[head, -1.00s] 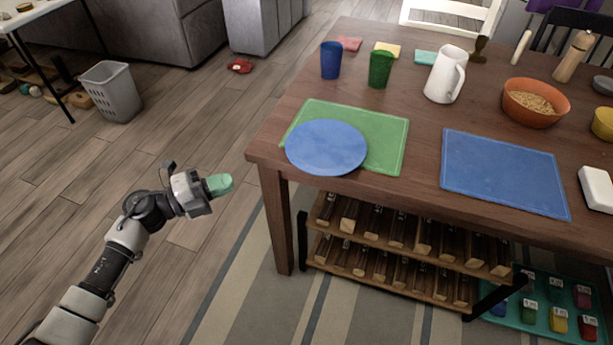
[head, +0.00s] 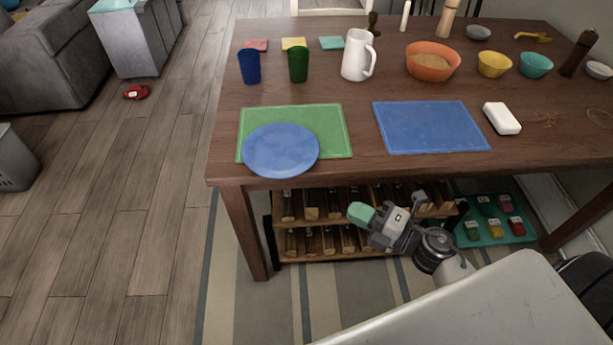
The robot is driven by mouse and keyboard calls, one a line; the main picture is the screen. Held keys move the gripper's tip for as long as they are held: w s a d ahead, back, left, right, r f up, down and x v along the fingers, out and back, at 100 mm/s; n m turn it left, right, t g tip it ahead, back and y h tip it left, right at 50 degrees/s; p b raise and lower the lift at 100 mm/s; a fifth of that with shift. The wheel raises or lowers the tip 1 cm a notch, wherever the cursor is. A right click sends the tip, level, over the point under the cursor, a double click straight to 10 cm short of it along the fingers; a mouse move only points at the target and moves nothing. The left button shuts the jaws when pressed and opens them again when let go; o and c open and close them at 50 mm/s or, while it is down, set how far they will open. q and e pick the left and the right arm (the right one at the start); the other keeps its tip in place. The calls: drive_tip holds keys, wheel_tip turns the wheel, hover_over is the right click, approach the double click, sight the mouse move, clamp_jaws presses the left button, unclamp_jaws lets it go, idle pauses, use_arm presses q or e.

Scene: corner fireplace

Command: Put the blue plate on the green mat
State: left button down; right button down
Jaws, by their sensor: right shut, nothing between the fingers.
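The round blue plate (head: 281,150) lies on the front left part of the green mat (head: 320,120) on the wooden table. Its front part reaches past the mat's front edge, close to the table's front edge. No gripper touches it. My right gripper (head: 361,213) has greenish fingertips and is shut and empty. It shows below and to the right of the plate, in front of the table's lower rack. My left gripper is out of view.
A blue mat (head: 430,127) lies right of the green one. A blue cup (head: 249,66), a green cup (head: 298,64) and a white pitcher (head: 358,55) stand behind. An orange bowl (head: 432,61) and a white block (head: 501,118) are further right.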

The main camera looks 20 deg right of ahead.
sight(310, 167)
drive_tip(key=x, duration=0.4)
drive_tip(key=w+d+x, duration=0.1)
drive_tip(key=x, duration=0.3)
drive_tip(key=d+p+x, duration=0.1)
drive_tip(key=x, duration=0.3)
drive_tip(key=shift+w, duration=0.6)
drive_tip(key=w, duration=0.3)
drive_tip(key=shift+d, duration=0.2)
drive_tip(key=shift+s+f, duration=0.1)
